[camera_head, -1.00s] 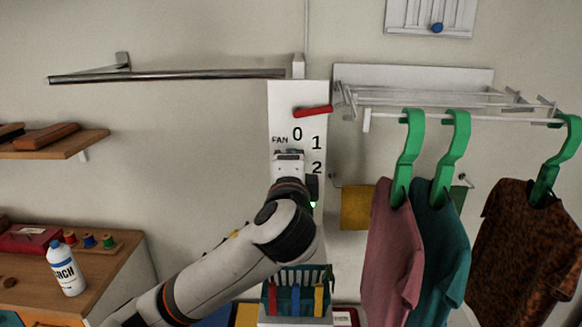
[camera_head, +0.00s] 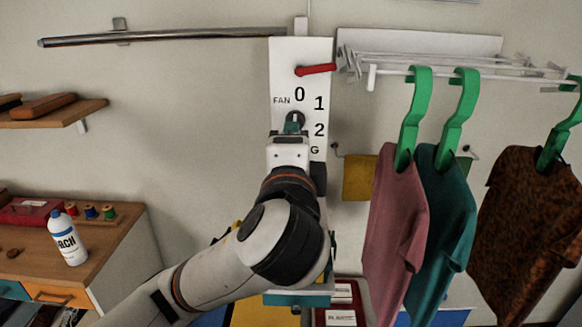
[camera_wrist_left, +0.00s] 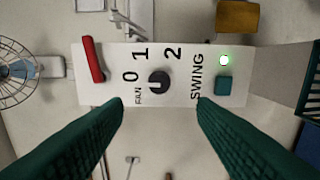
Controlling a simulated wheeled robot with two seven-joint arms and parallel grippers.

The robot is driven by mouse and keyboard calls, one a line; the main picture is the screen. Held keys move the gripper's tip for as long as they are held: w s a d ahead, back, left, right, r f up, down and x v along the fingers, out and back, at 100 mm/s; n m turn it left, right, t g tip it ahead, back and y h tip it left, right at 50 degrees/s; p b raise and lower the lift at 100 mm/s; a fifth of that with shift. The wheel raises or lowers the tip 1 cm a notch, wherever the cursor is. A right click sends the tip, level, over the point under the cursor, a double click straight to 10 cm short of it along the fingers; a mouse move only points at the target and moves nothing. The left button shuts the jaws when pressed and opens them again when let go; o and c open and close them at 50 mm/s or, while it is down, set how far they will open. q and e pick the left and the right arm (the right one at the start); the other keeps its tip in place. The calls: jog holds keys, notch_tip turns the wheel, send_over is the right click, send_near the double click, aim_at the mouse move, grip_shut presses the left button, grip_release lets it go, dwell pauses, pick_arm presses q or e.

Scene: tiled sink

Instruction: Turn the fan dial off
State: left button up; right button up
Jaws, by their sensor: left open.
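The white fan panel (camera_head: 284,62) is on the wall, with a red lever (camera_head: 316,70) and the marks 0, 1 and 2. Its round black fan dial (camera_head: 295,117) shows just above my left gripper (camera_head: 290,131). In the left wrist view the dial (camera_wrist_left: 159,82) has a small pale mark that seems to be on the side towards 0; it is too small to be sure. The left gripper's green fingers (camera_wrist_left: 161,102) are spread, empty, on either side below the dial, with no visible contact. My right gripper is not in view.
A drying rack (camera_head: 440,62) with shirts (camera_head: 396,205) hangs to the right. A metal bar (camera_head: 170,35) is at upper left.

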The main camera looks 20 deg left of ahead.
pick_arm(q)
jog(key=v, duration=0.2)
jog(key=shift+s, duration=0.3)
